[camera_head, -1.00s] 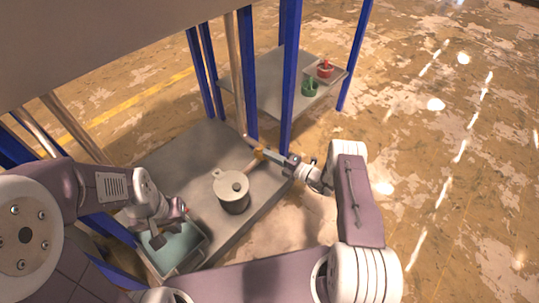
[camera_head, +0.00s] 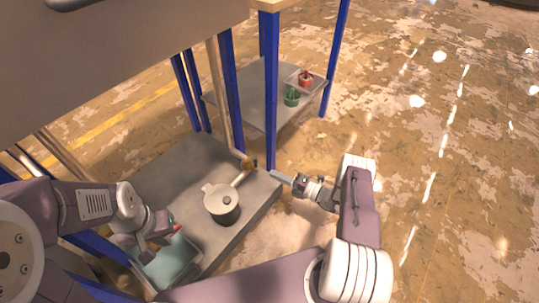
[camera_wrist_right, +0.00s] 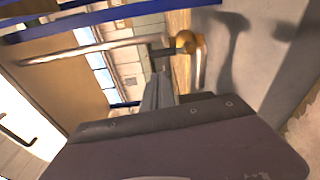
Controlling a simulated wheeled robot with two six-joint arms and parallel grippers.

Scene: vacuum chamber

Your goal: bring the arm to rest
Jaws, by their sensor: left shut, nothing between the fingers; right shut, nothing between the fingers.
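My right arm reaches in from the right of the head view, its gripper (camera_head: 276,177) pointing left, shut and empty. Its tip is just right of a brass valve (camera_head: 248,164) on a pipe by the grey vacuum chamber (camera_head: 222,205), with a small gap between. In the right wrist view the shut fingers (camera_wrist_right: 158,88) lie below the brass valve (camera_wrist_right: 187,42); I cannot tell the depth between them there. My left gripper (camera_head: 163,243) is low at the left, over a teal-lined tray (camera_head: 170,268); its fingers are partly hard to make out.
The chamber stands on a grey shelf (camera_head: 190,165) with blue posts (camera_head: 232,90) and a pale pipe close to the right gripper. A farther shelf (camera_head: 245,95) holds a green item (camera_head: 291,97) and a red item (camera_head: 305,78) in a tray. Open floor lies to the right.

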